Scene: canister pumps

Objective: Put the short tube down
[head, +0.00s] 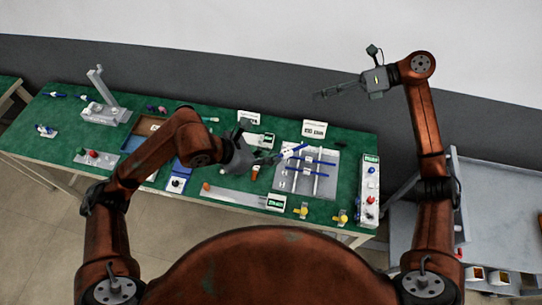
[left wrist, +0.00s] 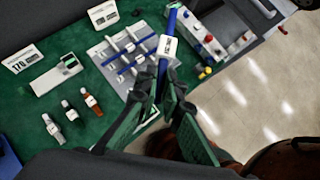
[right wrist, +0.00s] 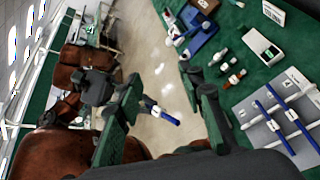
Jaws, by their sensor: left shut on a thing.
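The short tube (head: 291,152), blue with a white label, is held by my left gripper (head: 272,159). In the left wrist view the tube (left wrist: 170,45) points up and away from the fingertips (left wrist: 157,92), tilted, beside the grey tube board. The board (head: 283,184) carries white rails with other blue tubes lying across them; it also shows in the left wrist view (left wrist: 110,75). A blue tube end with a white band (right wrist: 160,112) shows beyond my right fingers. My right gripper (head: 322,94) is open and empty, raised beyond the bench's back edge.
Sign cards (head: 314,129) stand behind the board. Yellow-topped fittings (head: 301,211) sit at the front edge. A grey cart (head: 500,220) stands right of the bench.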

